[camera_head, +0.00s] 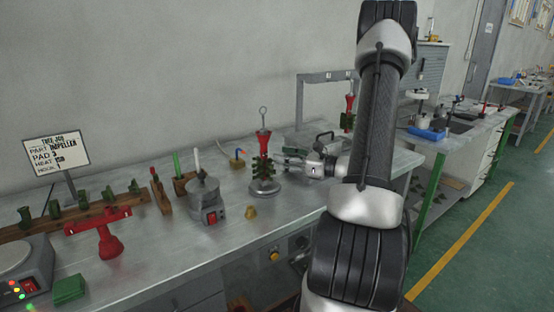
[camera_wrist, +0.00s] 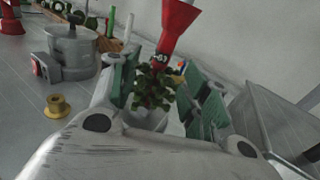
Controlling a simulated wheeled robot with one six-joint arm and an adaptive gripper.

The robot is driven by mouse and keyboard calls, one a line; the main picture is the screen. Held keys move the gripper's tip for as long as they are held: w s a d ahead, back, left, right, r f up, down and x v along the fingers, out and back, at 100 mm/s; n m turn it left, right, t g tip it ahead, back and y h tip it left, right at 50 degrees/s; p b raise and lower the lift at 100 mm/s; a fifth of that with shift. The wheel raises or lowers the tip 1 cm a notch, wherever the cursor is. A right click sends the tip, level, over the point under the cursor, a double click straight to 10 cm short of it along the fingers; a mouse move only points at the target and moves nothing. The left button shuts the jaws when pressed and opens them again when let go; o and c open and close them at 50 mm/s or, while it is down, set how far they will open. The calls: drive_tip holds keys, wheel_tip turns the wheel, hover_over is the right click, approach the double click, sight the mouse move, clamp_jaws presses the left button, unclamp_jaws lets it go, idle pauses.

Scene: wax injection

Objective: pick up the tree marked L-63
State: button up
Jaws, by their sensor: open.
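The tree (camera_head: 264,143) stands upright on a round base on the metal bench. It has a red funnel-shaped top with a ring above it and dark green pieces around its stem. In the wrist view the red top of the tree (camera_wrist: 176,25) carries a small label ending in "63"; its first character is hard to read. My gripper (camera_head: 282,161) is just right of the green pieces in the head view. In the wrist view my gripper (camera_wrist: 163,75) is open, its green-padded fingers on either side of the tree. Contact cannot be told.
A grey pot (camera_head: 204,193) and a small brass piece (camera_head: 250,211) are left of the tree. Further left are a red stand (camera_head: 100,230), a wooden rack (camera_head: 130,199) and a sign (camera_head: 57,150). Another red-topped tree (camera_head: 348,112) is by a grey frame (camera_head: 299,100) behind.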

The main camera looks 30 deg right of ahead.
sight(264, 159)
drive_tip(key=shift+m+t, duration=0.3)
drive_tip(key=x, duration=0.8)
drive_tip(key=shift+w+d+r, duration=0.1)
drive_tip(key=shift+r, duration=0.25)
clamp_jaws()
